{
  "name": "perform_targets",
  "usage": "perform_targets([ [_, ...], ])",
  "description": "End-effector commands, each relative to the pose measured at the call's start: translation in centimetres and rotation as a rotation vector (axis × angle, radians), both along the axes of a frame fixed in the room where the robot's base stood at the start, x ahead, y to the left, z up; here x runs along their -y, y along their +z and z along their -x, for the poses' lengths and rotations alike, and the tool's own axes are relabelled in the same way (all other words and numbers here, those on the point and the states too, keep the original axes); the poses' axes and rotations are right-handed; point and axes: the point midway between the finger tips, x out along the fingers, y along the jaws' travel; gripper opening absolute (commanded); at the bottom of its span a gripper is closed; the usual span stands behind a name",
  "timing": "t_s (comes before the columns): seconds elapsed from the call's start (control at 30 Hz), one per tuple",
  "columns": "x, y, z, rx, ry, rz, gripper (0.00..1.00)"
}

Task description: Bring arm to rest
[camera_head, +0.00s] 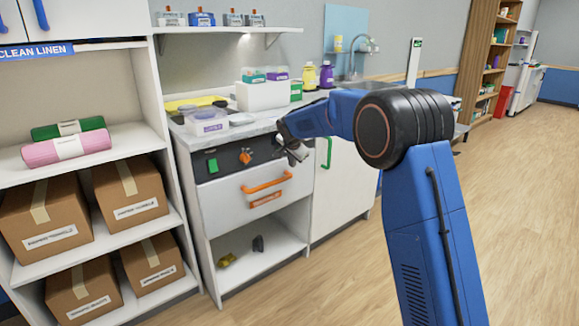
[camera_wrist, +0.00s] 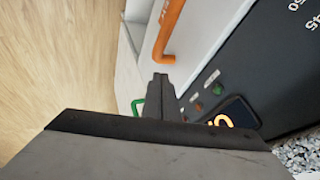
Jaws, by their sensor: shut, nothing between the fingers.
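My blue arm (camera_head: 430,210) rises at the right of the head view and bends at a black joint toward the counter on the left. My gripper (camera_head: 298,152) is at the arm's far end, in front of the counter edge, to the right of the control panel (camera_head: 226,162). In the wrist view my gripper (camera_wrist: 162,84) shows with its fingers together and nothing between them. I cannot tell how close the fingers are to the panel.
The counter (camera_head: 240,128) carries a white bin (camera_head: 264,95), bottles and a sink. A white drawer with an orange handle (camera_head: 266,183) sits below the panel. Shelves with cardboard boxes (camera_head: 130,190) stand at left. The wood floor (camera_head: 520,200) at right is open.

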Motion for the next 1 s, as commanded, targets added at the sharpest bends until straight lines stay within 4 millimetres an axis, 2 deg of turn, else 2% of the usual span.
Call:
perform_targets([
  [0.1,-0.1,2.0,1.4,0.001,0.001,-0.001,0.00],
  [0.23,-0.2,3.5,2.6,0.001,0.001,-0.001,0.00],
  [0.47,-0.2,5.0,3.8,-0.001,0.001,0.001,0.00],
  [0.63,1.3,6.4,5.7,-0.006,0.016,0.017,0.00],
  [0.77,4.0,8.2,9.1,-0.023,0.049,0.049,0.00],
  [1.0,9.2,10.9,17.2,-0.062,0.133,0.118,0.00],
])
